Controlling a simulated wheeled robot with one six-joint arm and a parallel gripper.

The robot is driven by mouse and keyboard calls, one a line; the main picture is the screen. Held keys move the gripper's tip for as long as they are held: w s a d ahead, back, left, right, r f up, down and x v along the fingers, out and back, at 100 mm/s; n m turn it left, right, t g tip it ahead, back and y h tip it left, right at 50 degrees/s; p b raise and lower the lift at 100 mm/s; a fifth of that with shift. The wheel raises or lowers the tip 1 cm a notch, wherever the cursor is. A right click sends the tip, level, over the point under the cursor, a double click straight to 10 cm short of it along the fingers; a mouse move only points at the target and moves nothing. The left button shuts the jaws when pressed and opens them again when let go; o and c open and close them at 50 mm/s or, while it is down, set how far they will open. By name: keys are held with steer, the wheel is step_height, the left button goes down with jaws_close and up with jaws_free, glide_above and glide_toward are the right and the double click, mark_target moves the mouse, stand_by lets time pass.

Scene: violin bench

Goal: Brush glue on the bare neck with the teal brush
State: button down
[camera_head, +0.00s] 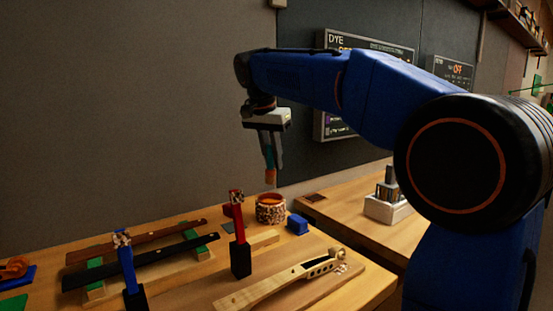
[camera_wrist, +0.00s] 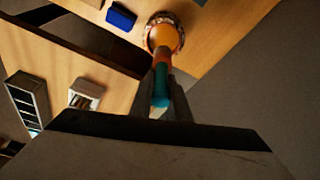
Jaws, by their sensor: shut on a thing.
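My gripper (camera_head: 271,152) is shut on the teal brush (camera_head: 268,166), which hangs with its orange-brown tip downward. The teal handle also shows between the fingers in the wrist view (camera_wrist: 160,88). A round pot with a speckled outside and orange content (camera_head: 270,209) stands on the bench below the brush. In the head view a small gap shows between tip and rim; in the wrist view the tip overlaps the pot (camera_wrist: 179,34). The pale bare neck (camera_head: 268,285) lies on a wooden board nearer the front, its pegbox end to the right.
A red upright piece (camera_head: 238,217) and a blue one (camera_head: 127,264) stand in black holders. A blue block (camera_head: 297,224) lies right of the pot. Dark and brown strips (camera_head: 135,262) rest on green supports at left. A second table (camera_head: 345,215) stands behind.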

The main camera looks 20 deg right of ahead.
mark_target(273, 179)
steer(key=shift+f, duration=2.7)
steer(key=shift+f, duration=0.5)
steer(key=shift+r, duration=3.5)
